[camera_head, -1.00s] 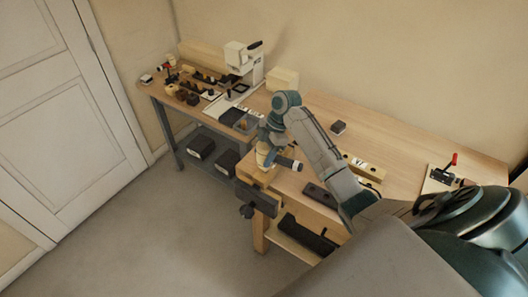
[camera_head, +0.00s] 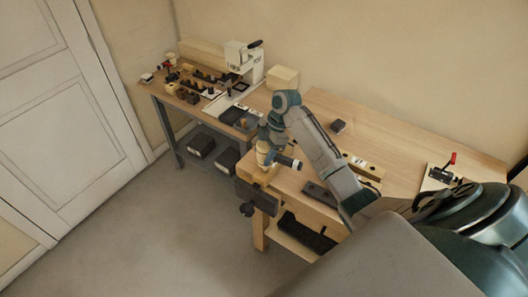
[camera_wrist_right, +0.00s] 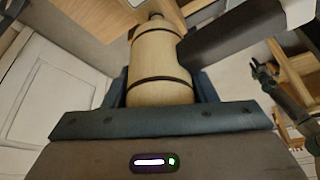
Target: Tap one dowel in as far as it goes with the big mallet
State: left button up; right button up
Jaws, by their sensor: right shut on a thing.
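My right gripper (camera_head: 264,148) is over the near left corner of the right bench, above the vise (camera_head: 257,196). It is shut on the mallet. In the right wrist view the mallet's pale wooden part (camera_wrist_right: 158,62), with dark bands, stands between the jaws. A thick dark part with a pale end (camera_wrist_right: 232,35) sticks out to the right; it also shows beside the gripper in the head view (camera_head: 288,162). I cannot pick out a dowel; the gripper and mallet hide part of the bench corner. My left gripper is not in view.
On the right bench (camera_head: 420,146) lie a dark block (camera_head: 318,193), a yellowish labelled block (camera_head: 366,168), a small dark block (camera_head: 338,126) and a red-handled clamp (camera_head: 446,170). The left bench holds a white press (camera_head: 243,62) and many small parts. The floor in front is clear.

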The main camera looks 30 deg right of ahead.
jog(key=shift+r+p, duration=0.2)
jog(key=shift+p, duration=0.1)
jog(key=shift+f, duration=0.15)
notch_tip(320, 180, down, 3)
jog(key=shift+r+b, duration=0.1)
jog(key=shift+b, duration=0.9)
jog(key=shift+r, duration=0.1)
notch_tip(320, 180, up, 2)
jog(key=shift+r+p, duration=0.1)
jog(key=shift+p, duration=1.1)
